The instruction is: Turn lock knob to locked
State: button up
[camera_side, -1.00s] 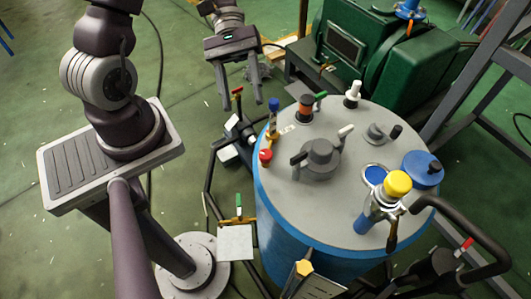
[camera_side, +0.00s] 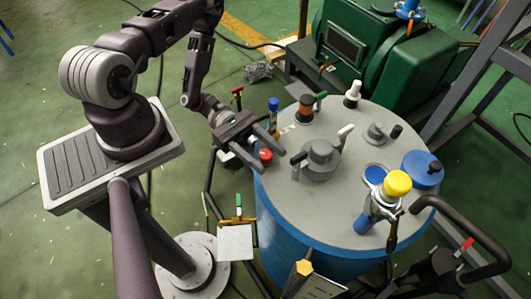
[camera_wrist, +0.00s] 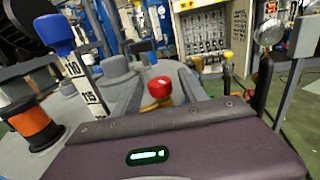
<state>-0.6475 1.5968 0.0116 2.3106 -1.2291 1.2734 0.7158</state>
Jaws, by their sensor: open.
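A small red knob (camera_side: 265,155) sits at the left rim of the vessel's grey lid (camera_side: 340,210); it also shows in the wrist view (camera_wrist: 159,88), just beyond my gripper's body. No label shows which knob is the lock knob. My gripper (camera_side: 270,153) is open at the lid's left edge. In the side view its two fingers lie on either side of the red knob; whether they touch it I cannot tell.
A blue-topped gauge (camera_side: 273,105) and an orange-and-black fitting (camera_side: 305,108) stand close behind my gripper. A grey central cap (camera_side: 320,157) with handles is to its right. A yellow-capped fitting (camera_side: 397,184) stands further right. A green machine (camera_side: 355,50) is behind the vessel.

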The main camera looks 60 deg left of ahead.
aim_at(262, 150)
grip_shut()
jog(key=m+g, duration=0.3)
jog(key=g, duration=0.1)
jog(key=shift+g, duration=0.3)
grip_release()
jog(key=a, duration=0.7)
jog(key=shift+w, duration=0.25)
